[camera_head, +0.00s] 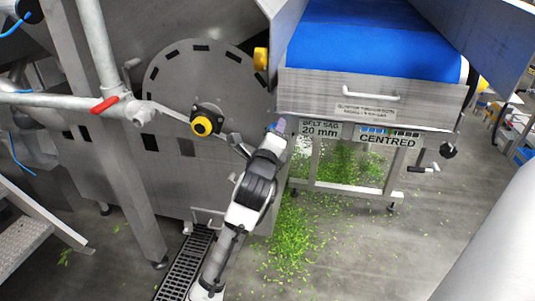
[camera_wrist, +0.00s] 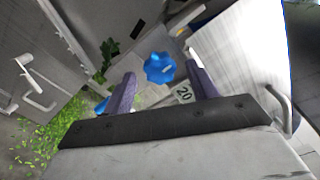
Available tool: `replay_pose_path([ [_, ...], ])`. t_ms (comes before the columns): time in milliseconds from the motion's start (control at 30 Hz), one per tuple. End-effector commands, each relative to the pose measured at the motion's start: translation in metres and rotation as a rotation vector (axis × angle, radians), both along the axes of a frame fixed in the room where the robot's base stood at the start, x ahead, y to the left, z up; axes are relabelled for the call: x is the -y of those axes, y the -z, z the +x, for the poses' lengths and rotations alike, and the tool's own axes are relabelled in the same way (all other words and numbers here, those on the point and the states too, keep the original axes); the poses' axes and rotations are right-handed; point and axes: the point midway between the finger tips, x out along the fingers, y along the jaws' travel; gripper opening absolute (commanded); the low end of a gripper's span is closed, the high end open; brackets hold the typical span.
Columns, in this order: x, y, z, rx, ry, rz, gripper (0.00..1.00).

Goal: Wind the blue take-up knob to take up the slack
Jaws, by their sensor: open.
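The blue take-up knob (camera_wrist: 159,68) is lobed and shows in the wrist view, ahead of my gripper (camera_wrist: 161,86). It appears between the two purple fingers, which are apart with nothing visibly held. How far the knob is from the fingertips is hard to tell. In the head view my gripper (camera_head: 278,127) is at the left end of the belt frame, beside the "BELT SAG 20 mm" sign (camera_head: 320,129). I cannot make out the knob there.
A second blue piece (camera_wrist: 102,105) shows partly behind the left finger. The blue belt (camera_head: 375,45) lies above, with a "CENTRED" sign (camera_head: 387,138) below it. A yellow-and-black knob (camera_head: 203,126) and red-handled valve (camera_head: 105,105) are left. Greens (camera_head: 290,235) litter the floor.

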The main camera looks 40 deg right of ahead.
Motion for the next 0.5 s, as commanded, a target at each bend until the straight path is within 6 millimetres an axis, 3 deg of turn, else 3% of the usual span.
replay_pose_path([
  [200, -0.041, 0.002, -0.034, 0.0, -0.002, -0.003, 0.58],
  [500, -0.076, 0.001, -0.065, 0.0, 0.0, 0.0, 0.58],
])
